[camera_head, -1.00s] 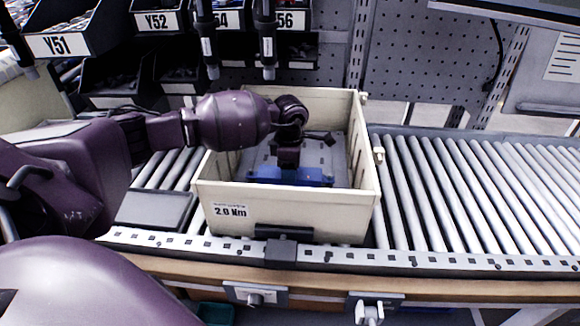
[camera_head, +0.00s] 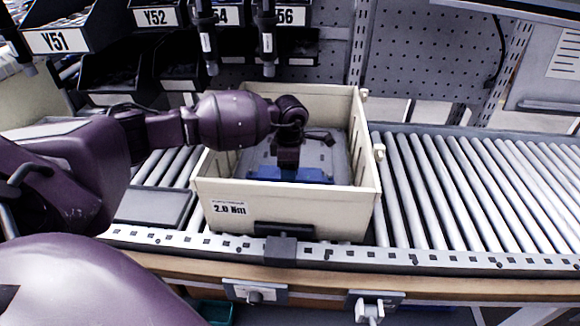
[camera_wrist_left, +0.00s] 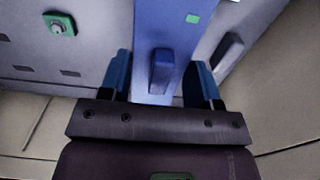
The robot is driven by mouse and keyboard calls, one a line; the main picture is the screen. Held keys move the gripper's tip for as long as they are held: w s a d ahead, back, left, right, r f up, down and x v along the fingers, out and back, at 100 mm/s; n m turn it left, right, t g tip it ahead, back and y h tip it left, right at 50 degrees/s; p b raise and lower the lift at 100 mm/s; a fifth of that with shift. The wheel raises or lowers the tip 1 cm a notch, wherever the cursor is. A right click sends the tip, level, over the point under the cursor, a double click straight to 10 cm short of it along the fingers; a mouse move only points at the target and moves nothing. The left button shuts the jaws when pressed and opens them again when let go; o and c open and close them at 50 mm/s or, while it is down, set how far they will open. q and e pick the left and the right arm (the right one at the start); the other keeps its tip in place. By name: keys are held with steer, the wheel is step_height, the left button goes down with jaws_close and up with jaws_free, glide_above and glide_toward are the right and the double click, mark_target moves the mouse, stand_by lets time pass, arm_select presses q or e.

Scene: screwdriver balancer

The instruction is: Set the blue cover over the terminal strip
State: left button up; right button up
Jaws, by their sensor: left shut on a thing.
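The blue cover (camera_head: 262,173) is inside the cream box, low down, partly hidden by the box's front wall and my gripper. My left gripper (camera_head: 287,168) reaches down into the box over the cover. In the left wrist view the blue cover (camera_wrist_left: 170,50) runs between the two blue fingers of my left gripper (camera_wrist_left: 162,78), with a raised blue grip tab between them. The gripper is shut on the cover. The terminal strip cannot be made out; the cover and gripper may hide it. My right gripper is not in view.
The cream box (camera_head: 285,211), marked 2.0 Nm, stands on the roller conveyor (camera_head: 470,190). A grey panel (camera_head: 330,150) lies inside it. Its walls surround my gripper closely. Two tools (camera_head: 266,45) hang above the back. Dark bins stand at the back left. Rollers on the right are clear.

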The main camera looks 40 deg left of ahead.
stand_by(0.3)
arm_select(q)
steer(key=shift+r, duration=0.1)
steer(key=o, duration=0.8)
steer(key=shift+a, duration=0.1)
steer(key=shift+o, duration=1.5)
